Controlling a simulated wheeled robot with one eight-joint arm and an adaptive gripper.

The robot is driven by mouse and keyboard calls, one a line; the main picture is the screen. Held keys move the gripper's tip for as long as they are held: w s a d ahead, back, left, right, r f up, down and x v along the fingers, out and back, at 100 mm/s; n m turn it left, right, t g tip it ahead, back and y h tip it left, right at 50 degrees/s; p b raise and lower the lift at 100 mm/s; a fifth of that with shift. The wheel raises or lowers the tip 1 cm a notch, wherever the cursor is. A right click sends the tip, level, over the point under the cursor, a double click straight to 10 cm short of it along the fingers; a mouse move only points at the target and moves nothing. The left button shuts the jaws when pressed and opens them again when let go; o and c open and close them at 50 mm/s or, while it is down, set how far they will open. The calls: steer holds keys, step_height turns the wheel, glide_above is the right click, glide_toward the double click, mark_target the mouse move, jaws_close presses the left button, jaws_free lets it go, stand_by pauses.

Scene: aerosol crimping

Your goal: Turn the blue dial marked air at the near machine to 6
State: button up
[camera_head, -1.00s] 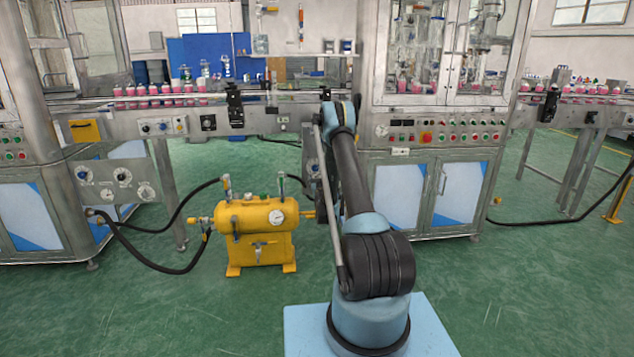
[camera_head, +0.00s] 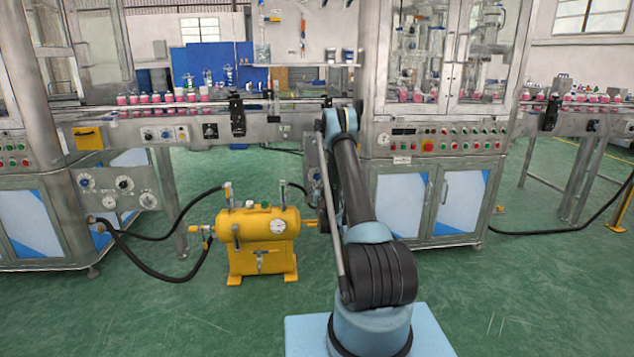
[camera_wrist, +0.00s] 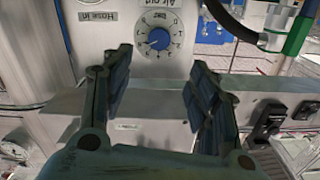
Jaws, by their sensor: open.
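In the wrist view, a blue dial (camera_wrist: 158,39) sits at the centre of a white round scale (camera_wrist: 158,22) with numbers around it, seen upside down. The label at its top edge is cut off; part of it looks like "Air". The pointer setting is too small to read. My gripper (camera_wrist: 160,80) is open and empty, its two dark fingers apart, below the dial in the picture. The dial shows in the gap between the fingers and looks untouched. In the head view my arm hides the gripper.
Another label plate (camera_wrist: 97,16) is left of the dial, and a dark hose (camera_wrist: 230,22) curves at its right. A metal ledge (camera_wrist: 70,104) crosses below. In the head view, a yellow tank (camera_head: 262,228) with hoses stands left of my arm. Green floor (camera_head: 480,290) is clear at right.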

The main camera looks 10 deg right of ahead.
mark_target(316, 177)
steer(key=w, duration=1.4)
steer(key=shift+w, duration=0.3)
steer(key=shift+a, duration=0.1)
steer(key=c, duration=1.1)
